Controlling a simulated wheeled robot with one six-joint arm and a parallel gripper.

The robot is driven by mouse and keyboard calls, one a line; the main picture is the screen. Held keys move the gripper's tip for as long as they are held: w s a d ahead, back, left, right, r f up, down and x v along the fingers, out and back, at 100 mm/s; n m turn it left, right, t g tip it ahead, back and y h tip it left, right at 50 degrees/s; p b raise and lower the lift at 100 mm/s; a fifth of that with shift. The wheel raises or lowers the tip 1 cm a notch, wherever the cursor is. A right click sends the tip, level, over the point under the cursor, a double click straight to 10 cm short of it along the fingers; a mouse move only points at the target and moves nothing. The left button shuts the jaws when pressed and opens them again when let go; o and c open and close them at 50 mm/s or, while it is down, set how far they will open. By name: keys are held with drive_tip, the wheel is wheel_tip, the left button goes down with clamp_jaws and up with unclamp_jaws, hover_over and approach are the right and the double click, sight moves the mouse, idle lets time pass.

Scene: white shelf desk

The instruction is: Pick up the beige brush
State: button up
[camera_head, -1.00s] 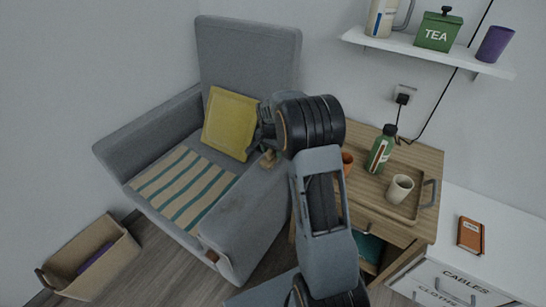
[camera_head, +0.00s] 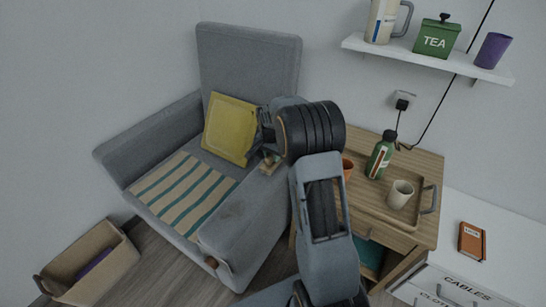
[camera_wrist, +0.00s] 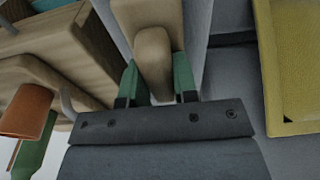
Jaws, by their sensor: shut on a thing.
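The beige brush (camera_wrist: 153,50) is between the two green-tipped fingers of my gripper (camera_wrist: 155,80) in the wrist view. My gripper is shut on it. In the head view, the brush (camera_head: 269,162) shows as a small beige shape below my gripper (camera_head: 266,148), over the right armrest of the grey armchair (camera_head: 248,60). I cannot tell whether the brush touches the armrest. My wrist hides part of the gripper.
A yellow cushion (camera_head: 230,128) leans in the chair, near my gripper. To the right, a wooden side table (camera_head: 420,160) carries a tray (camera_head: 376,206), a green bottle (camera_head: 380,155), a white cup (camera_head: 400,195) and an orange cup (camera_head: 347,169). A wall shelf (camera_head: 430,62) hangs above.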

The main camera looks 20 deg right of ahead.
drive_tip(key=r, duration=0.1)
drive_tip(key=r+p, duration=0.1)
drive_tip(key=r, duration=0.1)
drive_tip(key=shift+s+a+r, duration=0.1)
drive_tip(key=shift+s+r, duration=0.1)
drive_tip(key=shift+r, duration=0.05)
drive_tip(key=s+a+r+p, duration=0.1)
drive_tip(key=s+a+r, duration=0.1)
drive_tip(key=s+r, duration=0.2)
drive_tip(key=s+a+r+p, duration=0.1)
drive_tip(key=s+a+r, duration=0.1)
drive_tip(key=s+r, duration=0.3)
drive_tip(key=s, duration=0.3)
drive_tip(key=shift+s+a, duration=0.25)
drive_tip(key=shift+s, duration=0.15)
